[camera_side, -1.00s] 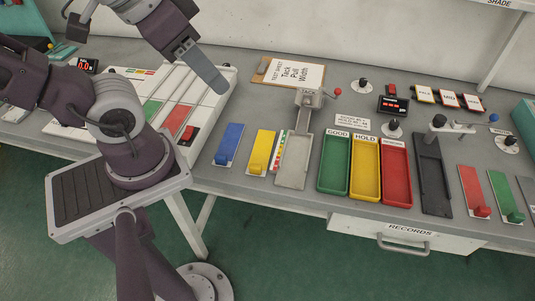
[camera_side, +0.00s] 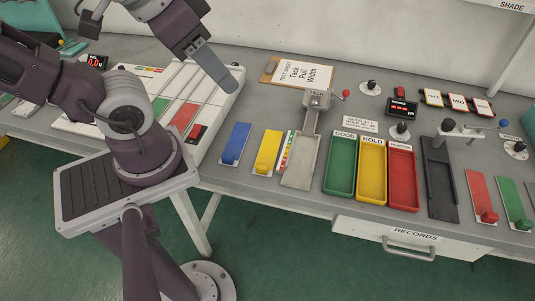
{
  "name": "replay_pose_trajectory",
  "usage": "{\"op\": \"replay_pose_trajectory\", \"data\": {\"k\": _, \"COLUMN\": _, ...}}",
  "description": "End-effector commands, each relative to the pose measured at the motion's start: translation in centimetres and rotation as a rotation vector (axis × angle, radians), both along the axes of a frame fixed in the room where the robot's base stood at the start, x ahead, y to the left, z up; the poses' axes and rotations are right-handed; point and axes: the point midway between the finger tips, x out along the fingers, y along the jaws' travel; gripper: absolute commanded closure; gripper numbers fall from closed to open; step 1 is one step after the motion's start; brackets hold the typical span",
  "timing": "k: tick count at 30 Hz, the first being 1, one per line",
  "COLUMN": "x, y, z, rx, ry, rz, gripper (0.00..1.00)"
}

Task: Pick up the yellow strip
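The yellow strip (camera_side: 267,152) lies on a white backing card on the table, between the blue strip (camera_side: 236,142) and the grey tack plate. Its near end is raised in a small curl or tab. My gripper (camera_side: 222,80) is in the air to the upper left of the yellow strip, above the right edge of the white board. Its fingers point down and to the right. They appear as one narrow shape from this side, so their opening is hidden. Nothing shows held in them.
The tack stand (camera_side: 317,99) with its lever and plate stands right of the yellow strip. Green (camera_side: 341,186), yellow (camera_side: 372,189) and red (camera_side: 402,191) trays lie further right. The white board (camera_side: 210,118) with coloured panels is at left. The table's front edge runs just below the strips.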

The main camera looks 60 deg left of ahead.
Motion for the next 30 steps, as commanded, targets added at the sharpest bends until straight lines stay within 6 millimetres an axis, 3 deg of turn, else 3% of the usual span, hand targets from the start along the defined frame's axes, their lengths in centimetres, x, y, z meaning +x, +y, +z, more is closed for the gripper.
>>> {"op": "replay_pose_trajectory", "data": {"k": 10, "x": 0.0, "y": 0.0, "z": 0.0, "rx": 0.001, "ry": 0.0, "rz": 0.0, "gripper": 0.6}}
{"op": "replay_pose_trajectory", "data": {"k": 13, "x": 0.7, "y": 0.5, "z": -0.9, "rx": 0.056, "ry": 0.042, "rz": -0.004, "gripper": 0.6}}
{"op": "replay_pose_trajectory", "data": {"k": 17, "x": 3.3, "y": 2.4, "z": -5.0, "rx": 0.257, "ry": 0.217, "rz": -0.092, "gripper": 0.6}}
{"op": "replay_pose_trajectory", "data": {"k": 20, "x": 5.2, "y": 3.2, "z": -9.5, "rx": 0.352, "ry": 0.361, "rz": -0.259, "gripper": 0.6}}
{"op": "replay_pose_trajectory", "data": {"k": 24, "x": 6.4, "y": 1.9, "z": -15.1, "rx": 0.311, "ry": 0.464, "rz": -0.519, "gripper": 0.6}}
{"op": "replay_pose_trajectory", "data": {"k": 27, "x": 6.5, "y": 0.2, "z": -17.5, "rx": 0.237, "ry": 0.476, "rz": -0.647, "gripper": 0.6}}
{"op": "replay_pose_trajectory", "data": {"k": 30, "x": 6.4, "y": -0.8, "z": -18.5, "rx": 0.189, "ry": 0.471, "rz": -0.712, "gripper": 0.6}}
